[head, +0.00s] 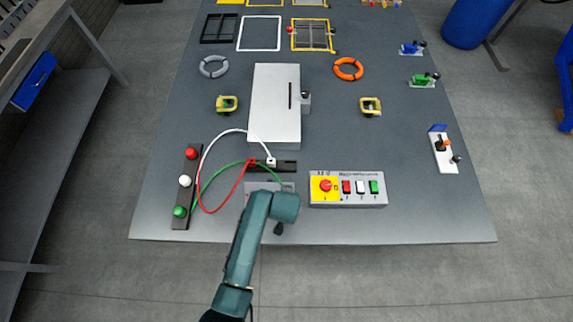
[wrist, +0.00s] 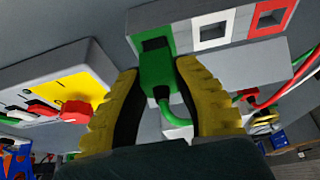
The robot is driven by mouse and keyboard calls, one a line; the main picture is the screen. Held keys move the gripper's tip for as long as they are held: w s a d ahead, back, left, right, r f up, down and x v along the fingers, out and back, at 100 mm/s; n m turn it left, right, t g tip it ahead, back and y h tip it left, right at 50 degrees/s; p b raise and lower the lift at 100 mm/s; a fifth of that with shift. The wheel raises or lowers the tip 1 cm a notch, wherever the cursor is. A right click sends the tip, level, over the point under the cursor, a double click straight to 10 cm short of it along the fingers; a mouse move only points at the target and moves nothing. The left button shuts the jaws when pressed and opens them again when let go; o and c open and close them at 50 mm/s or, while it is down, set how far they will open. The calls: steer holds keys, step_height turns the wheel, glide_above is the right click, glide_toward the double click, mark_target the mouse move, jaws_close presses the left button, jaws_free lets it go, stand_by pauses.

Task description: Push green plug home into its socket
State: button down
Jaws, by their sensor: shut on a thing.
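The green plug (wrist: 156,75) is between the two yellow fingers of my gripper (wrist: 157,68), which is shut on it. In the wrist view the plug overlaps the lower part of the green socket, and a dark opening (wrist: 155,44) shows above it. I cannot tell how deep the plug sits, if at all. A green cable (wrist: 178,108) bends away from the plug. The grey socket block (wrist: 235,57) also has a white socket (wrist: 212,33) and a red socket (wrist: 269,16). In the head view my arm hides the gripper and the plug.
The button panel (head: 347,190) stands right of my arm in the head view. A dark strip (head: 287,167) holds the white plug (head: 271,161) and red plug (head: 251,161). Their cables loop left to the lamp strip (head: 183,195). A white box (head: 276,108) stands behind.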

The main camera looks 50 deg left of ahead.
steer(key=shift+f+b, duration=0.45)
steer(key=shift+f, duration=0.2)
steer(key=c, duration=0.8)
jaws_free()
steer(key=v, duration=1.2)
